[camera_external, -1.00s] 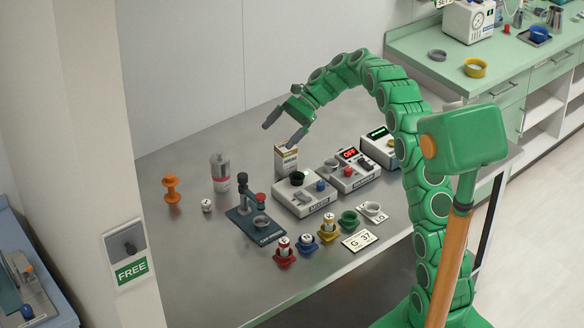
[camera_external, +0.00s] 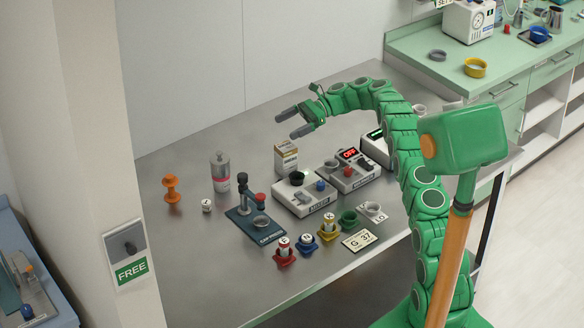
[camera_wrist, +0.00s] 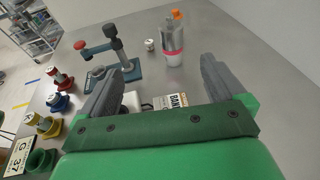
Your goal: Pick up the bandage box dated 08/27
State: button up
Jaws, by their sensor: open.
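One bandage box (camera_external: 286,157), white and tan, stands upright on the steel table behind the white control boxes. Its date cannot be read. In the wrist view the box (camera_wrist: 176,101) shows at the lower middle, between my fingers, with part of the lettering "BAN" visible and its lower part hidden by my gripper body. My gripper (camera_external: 291,123) is open and empty, above and behind the box in the external view, fingers pointing left. In the wrist view my gripper's grey fingers (camera_wrist: 158,85) stand wide apart.
White control boxes (camera_external: 304,198) stand just in front of the bandage box. A bottle with a pink band (camera_external: 220,173), an orange holder (camera_external: 171,190) and a dark press (camera_external: 255,223) stand left. Several coloured cups with vials (camera_external: 327,228) line the front. The table's back left is clear.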

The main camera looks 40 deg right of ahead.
aim_at(292, 144)
jog(key=shift+y, duration=0.3)
jog(key=f, duration=0.2)
jog(key=d+f, duration=0.1)
jog(key=f, duration=0.5)
jog(key=shift+w+d+f, duration=0.1)
jog(key=shift+w+d, duration=0.05)
jog(key=shift+d, duration=0.1)
jog(key=shift+x, duration=1.05)
jog(key=shift+w+a+f, duration=0.1)
jog(key=shift+a+f, duration=0.05)
jog(key=shift+a, duration=0.35)
jog(key=c, duration=1.2)
